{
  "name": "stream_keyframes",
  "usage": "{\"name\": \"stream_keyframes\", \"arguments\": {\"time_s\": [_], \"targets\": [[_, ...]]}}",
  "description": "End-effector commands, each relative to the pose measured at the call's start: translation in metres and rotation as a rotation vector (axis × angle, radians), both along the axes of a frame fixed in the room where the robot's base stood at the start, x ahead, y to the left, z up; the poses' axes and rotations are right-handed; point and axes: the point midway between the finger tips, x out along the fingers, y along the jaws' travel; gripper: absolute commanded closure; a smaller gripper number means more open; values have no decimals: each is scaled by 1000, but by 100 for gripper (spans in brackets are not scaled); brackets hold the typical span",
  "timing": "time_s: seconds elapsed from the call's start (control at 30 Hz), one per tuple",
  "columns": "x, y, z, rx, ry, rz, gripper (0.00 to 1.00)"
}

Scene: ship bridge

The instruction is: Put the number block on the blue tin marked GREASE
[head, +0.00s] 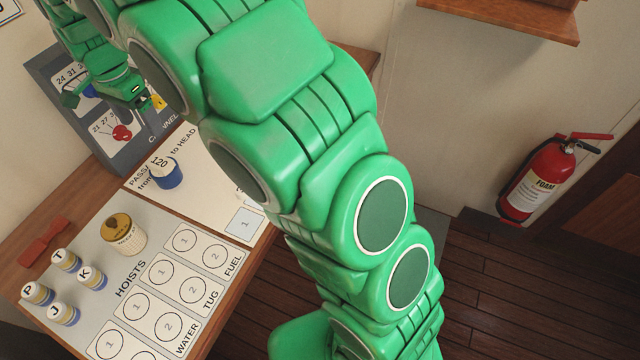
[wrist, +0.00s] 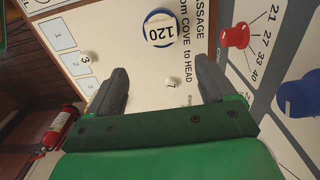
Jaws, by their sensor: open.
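A white piece marked 120 (head: 160,162) sits on a blue round tin-like body (head: 168,180) on the passage sheet in the head view. In the wrist view, the white 120 face (wrist: 159,31) shows over a blue rim (wrist: 160,13). No GREASE marking is legible in either view. My gripper (wrist: 162,66) is open and empty. A small white piece marked 7 (wrist: 172,82) shows between its fingers in the wrist view, and the 120 piece lies beyond the fingertips. In the head view, my arm hides part of the sheet.
A panel with a red knob (head: 122,132) stands behind the sheet (head: 205,185). A yellow-lidded jar (head: 125,238) and several lettered pieces (head: 65,259) stand on the hoists board (head: 95,238). A small piece marked 3 (wrist: 88,58) lies left in the wrist view.

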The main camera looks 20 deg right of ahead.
Motion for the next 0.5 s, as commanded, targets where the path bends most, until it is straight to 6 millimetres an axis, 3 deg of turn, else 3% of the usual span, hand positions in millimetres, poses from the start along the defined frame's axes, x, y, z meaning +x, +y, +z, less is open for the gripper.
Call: {"name": "stream_keyframes", "arguments": {"time_s": [0.27, 0.5], "targets": [[-25, -62, 23, -9, 12, 74, 16], [-66, -127, 39, -17, 37, 174, 16]]}}
